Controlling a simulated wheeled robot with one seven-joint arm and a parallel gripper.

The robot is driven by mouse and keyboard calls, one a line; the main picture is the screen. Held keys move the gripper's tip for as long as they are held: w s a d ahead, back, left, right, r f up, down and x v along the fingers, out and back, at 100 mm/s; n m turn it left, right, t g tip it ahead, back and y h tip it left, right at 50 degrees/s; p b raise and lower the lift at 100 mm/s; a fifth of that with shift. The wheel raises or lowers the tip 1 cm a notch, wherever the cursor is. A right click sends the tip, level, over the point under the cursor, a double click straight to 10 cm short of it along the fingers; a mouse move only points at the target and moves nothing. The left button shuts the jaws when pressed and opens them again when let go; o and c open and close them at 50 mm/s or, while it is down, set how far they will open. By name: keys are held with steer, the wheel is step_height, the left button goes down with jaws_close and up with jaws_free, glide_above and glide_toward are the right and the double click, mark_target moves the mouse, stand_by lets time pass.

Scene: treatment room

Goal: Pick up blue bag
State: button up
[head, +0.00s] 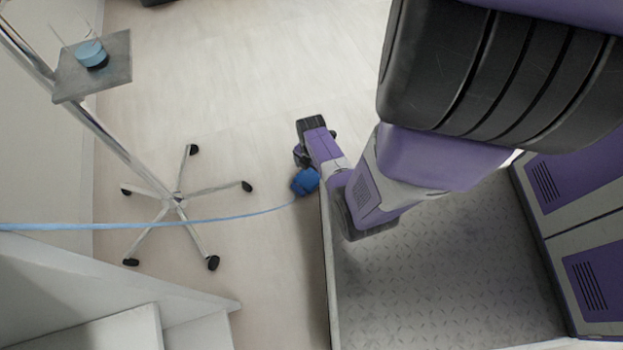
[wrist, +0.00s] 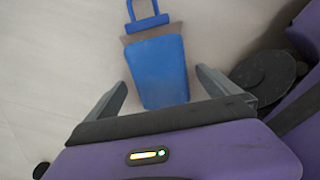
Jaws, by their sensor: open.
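The blue bag (wrist: 158,72) shows in the wrist view against a pale surface, with a blue loop handle at its top and a grey-brown band below it. My gripper (wrist: 162,80) is open, with one finger to each side of the bag's lower part. I cannot tell how deep the bag sits between the fingers or whether they touch it. In the head view a small blue shape (head: 305,181), which looks like the bag, is beside the end of my arm. My fingers are not clear there.
A light-blue line (head: 150,223) runs from the left edge to the blue shape. A wheeled pole stand (head: 176,200) with a small tray (head: 115,75) stands at left. White steps (head: 120,320) are at lower left. Pale floor (head: 240,70) is open beyond my arm.

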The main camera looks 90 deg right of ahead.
mark_target(311, 174)
steer(key=shift+f, duration=0.2)
steer(key=shift+c, duration=0.2)
steer(key=c, duration=1.9)
steer(key=shift+r, duration=0.15)
step_height(311, 174, up, 20)
steer(key=p, duration=1.2)
